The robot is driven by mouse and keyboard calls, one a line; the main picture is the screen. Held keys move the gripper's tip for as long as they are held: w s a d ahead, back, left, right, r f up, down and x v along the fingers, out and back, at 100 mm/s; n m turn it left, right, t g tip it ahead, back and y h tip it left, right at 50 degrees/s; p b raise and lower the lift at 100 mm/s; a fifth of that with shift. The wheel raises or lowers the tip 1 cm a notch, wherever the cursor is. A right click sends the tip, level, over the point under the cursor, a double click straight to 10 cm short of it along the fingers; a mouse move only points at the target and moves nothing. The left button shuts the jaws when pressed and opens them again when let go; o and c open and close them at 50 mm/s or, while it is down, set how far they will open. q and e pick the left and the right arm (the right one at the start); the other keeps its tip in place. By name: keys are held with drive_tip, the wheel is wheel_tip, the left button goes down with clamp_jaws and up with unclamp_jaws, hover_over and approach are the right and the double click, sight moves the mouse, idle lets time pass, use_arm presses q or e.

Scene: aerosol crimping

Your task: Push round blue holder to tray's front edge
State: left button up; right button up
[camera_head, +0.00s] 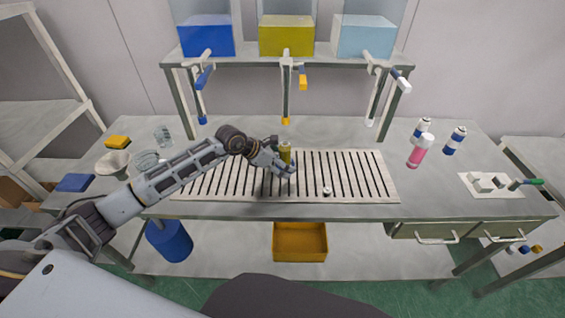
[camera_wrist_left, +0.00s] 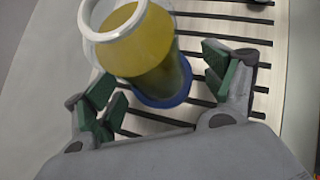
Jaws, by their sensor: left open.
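The round blue holder (camera_wrist_left: 166,101) shows in the left wrist view as a blue ring at the base of a clear vessel with yellow contents (camera_wrist_left: 140,40). In the head view the yellow vessel (camera_head: 285,150) stands at the middle of the slatted tray (camera_head: 360,190), towards its back; the holder is largely hidden there by my gripper. My left gripper (camera_head: 281,163) is open, with its green-padded fingers on either side of the vessel and holder. I cannot tell whether they touch. My right gripper is not in view.
A small white piece (camera_head: 327,191) lies on the tray near its front edge. A pink bottle (camera_head: 418,152) and blue-white cans (camera_head: 455,141) stand at right. The dispenser rack (camera_head: 285,62) is behind. A yellow bin (camera_head: 300,241) is below the table.

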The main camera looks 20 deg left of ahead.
use_arm(q)
drive_tip(key=shift+w+f, duration=0.1)
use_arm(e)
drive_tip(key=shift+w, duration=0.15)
use_arm(q)
drive_tip(key=shift+c, duration=0.4)
drive_tip(key=c, duration=1.1)
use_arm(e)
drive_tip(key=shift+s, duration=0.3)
use_arm(q)
drive_tip(key=shift+s, duration=0.2)
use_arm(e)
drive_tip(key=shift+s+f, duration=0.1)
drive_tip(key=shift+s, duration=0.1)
